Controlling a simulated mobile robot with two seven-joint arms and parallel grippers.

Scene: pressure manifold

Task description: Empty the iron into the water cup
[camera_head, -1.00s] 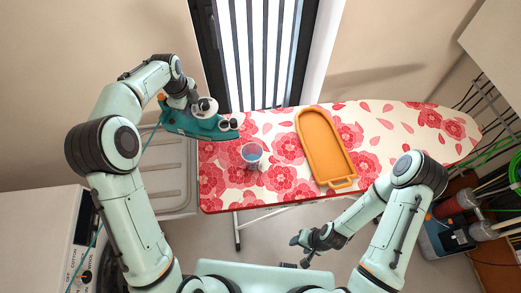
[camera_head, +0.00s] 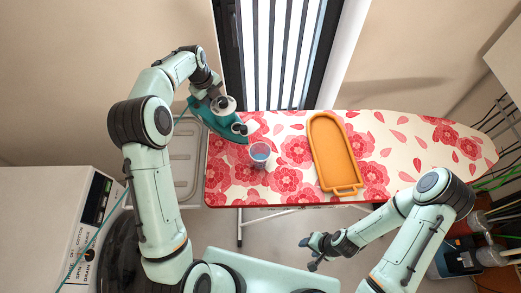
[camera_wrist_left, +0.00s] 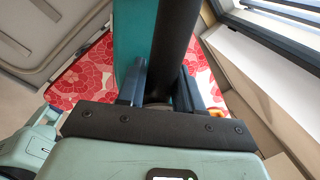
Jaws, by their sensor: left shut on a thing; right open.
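The teal iron (camera_head: 214,118) is in the head view, above the left end of the ironing board, its tip angled down to the right. My left gripper (camera_head: 205,92) is shut on its handle. In the left wrist view the dark handle (camera_wrist_left: 174,45) runs between my fingers, beside the teal body (camera_wrist_left: 134,35). The water cup (camera_head: 260,155), clear with blue at its top, stands on the board just below and right of the iron's tip. No pouring water is visible. My right gripper (camera_head: 313,249) is open and empty, in front of the board.
The floral ironing board (camera_head: 400,150) spans the middle. An orange tray (camera_head: 334,155) lies on it, right of the cup. A grey ribbed panel (camera_head: 184,165) is left of the board. A white appliance (camera_head: 45,215) stands at lower left, a window at the back.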

